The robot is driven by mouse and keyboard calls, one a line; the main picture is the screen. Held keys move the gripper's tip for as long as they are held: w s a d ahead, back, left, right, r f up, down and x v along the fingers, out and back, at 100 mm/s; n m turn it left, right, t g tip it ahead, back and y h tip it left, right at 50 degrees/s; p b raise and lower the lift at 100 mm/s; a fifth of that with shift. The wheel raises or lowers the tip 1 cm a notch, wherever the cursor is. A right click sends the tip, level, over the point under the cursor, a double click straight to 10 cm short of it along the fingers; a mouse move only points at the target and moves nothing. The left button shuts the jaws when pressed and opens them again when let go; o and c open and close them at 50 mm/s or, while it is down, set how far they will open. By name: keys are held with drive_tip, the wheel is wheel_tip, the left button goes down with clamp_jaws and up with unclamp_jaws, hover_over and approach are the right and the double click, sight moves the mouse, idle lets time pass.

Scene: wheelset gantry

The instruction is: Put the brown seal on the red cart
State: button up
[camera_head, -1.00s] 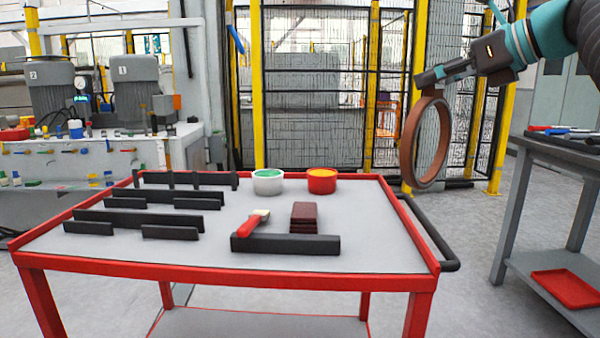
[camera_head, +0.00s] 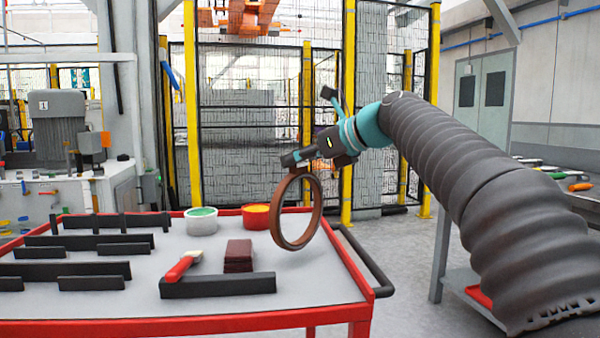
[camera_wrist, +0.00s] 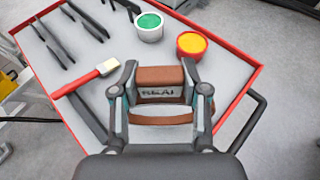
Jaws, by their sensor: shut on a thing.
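The brown seal is a large ring (camera_head: 279,222) that hangs upright below my gripper (camera_head: 298,160) in the head view. My gripper is shut on the top of its rim. In the wrist view, the seal (camera_wrist: 160,78) sits between the two fingers (camera_wrist: 158,95), with lettering on its face. The red cart (camera_head: 300,300) has a grey top and a red rim. The ring appears over the right part of the cart top, near its handle side. I cannot tell whether its lower edge touches the surface.
On the cart stand a white pot with green content (camera_head: 201,221), a red pot with yellow content (camera_head: 256,216), a brush (camera_head: 182,267), a dark red block stack (camera_head: 239,256) and several black bars (camera_head: 217,286). The cart's right front top is clear. A black handle (camera_head: 362,260) juts out right.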

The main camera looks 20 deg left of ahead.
drive_tip(key=shift+f, duration=1.1)
drive_tip(key=shift+f+b, duration=0.15)
drive_tip(key=shift+b, duration=0.15)
drive_tip(key=o, duration=1.2)
drive_tip(key=shift+d+r, duration=0.1)
drive_tip(key=shift+r, duration=0.1)
drive_tip(key=v, duration=1.2)
drive_tip(key=shift+p, duration=0.4)
drive_tip(key=shift+f, duration=0.1)
